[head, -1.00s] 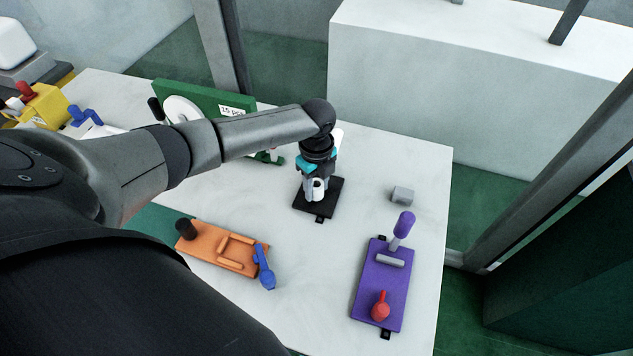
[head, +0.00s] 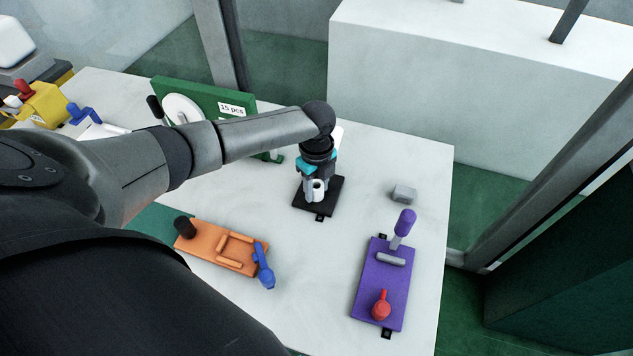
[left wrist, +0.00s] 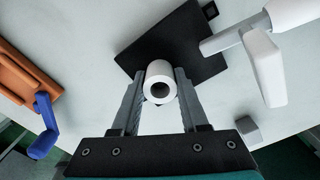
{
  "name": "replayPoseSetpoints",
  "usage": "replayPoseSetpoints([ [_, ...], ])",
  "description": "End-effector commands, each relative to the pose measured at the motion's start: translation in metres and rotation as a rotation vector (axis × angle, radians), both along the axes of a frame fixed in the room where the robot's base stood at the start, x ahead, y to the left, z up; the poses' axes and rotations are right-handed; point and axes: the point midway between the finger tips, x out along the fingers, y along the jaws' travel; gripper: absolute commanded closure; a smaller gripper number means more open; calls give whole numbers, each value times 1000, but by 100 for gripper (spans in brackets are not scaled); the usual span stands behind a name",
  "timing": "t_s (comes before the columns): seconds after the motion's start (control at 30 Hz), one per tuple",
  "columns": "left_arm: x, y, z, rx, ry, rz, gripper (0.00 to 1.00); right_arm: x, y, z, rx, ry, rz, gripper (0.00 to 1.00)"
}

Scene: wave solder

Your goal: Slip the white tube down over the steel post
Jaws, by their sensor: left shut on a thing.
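The white tube (head: 317,190) is between the fingers of my left gripper (head: 314,187), which is shut on it over the black base plate (head: 327,205). In the left wrist view the tube (left wrist: 161,73) sits between the two fingertips (left wrist: 161,88), and its open end with a dark bore faces the camera. The black plate (left wrist: 165,42) lies behind it. A grey cylinder (left wrist: 222,40) rises from the plate to the right of the tube, apart from it. I cannot tell whether a steel post is inside the tube. My right gripper is not in view.
A white lever (left wrist: 266,65) stands close to the right finger. A small grey block (head: 404,194) lies right of the plate. A purple fixture (head: 370,288), an orange fixture (head: 210,243) and a green stand (head: 205,97) surround it. Table between them is clear.

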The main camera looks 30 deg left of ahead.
Motion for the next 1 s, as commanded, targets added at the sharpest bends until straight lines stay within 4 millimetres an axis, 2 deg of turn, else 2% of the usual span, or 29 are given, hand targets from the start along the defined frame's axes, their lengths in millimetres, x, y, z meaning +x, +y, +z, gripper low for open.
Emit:
replayPoseSetpoints([
  [0.23,0,0,-1,0,0,0,100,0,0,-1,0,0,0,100],
  [0.27,0,0,-1,0,0,0,53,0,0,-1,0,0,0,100],
  [0.53,0,0,-1,0,0,0,22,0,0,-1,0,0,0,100],
  [1.0,0,0,2,0,0,0,21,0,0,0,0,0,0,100],
])
